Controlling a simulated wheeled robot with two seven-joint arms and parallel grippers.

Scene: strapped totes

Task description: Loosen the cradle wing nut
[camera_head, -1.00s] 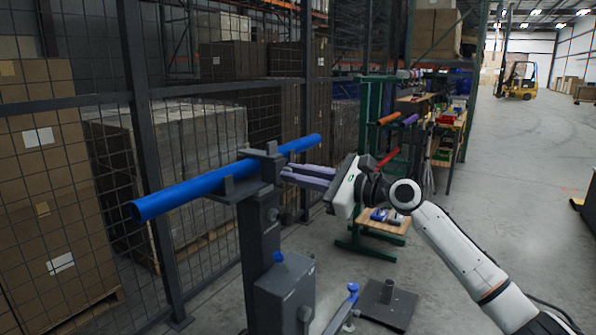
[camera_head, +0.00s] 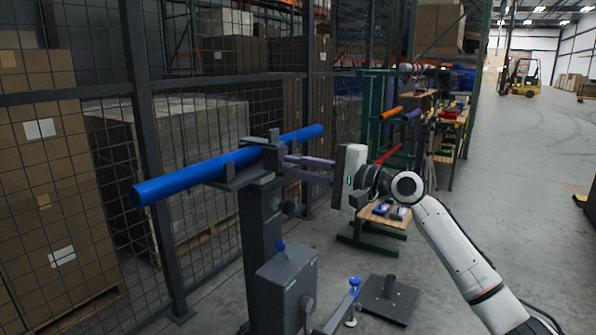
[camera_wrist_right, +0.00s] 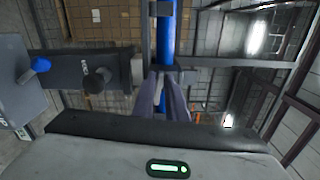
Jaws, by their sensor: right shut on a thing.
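A long blue bar (camera_head: 210,174) lies across a dark grey cradle (camera_head: 232,182) on top of a grey post (camera_head: 258,228). The bar also shows in the right wrist view (camera_wrist_right: 166,38). My right gripper (camera_head: 286,166) reaches in from the right, its two purple-grey fingers at the cradle's right side, just below the bar. In the right wrist view the fingertips (camera_wrist_right: 164,78) are close together at the cradle. They are shut on a small part there, apparently the cradle wing nut, which the fingers mostly hide. My left gripper is not in view.
A grey box (camera_head: 285,288) with a blue knob sits low on the post. A blue-topped lever (camera_head: 354,284) and a dark floor base (camera_head: 388,300) stand to its right. A mesh fence (camera_head: 200,110) runs behind; open floor (camera_head: 500,200) lies right.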

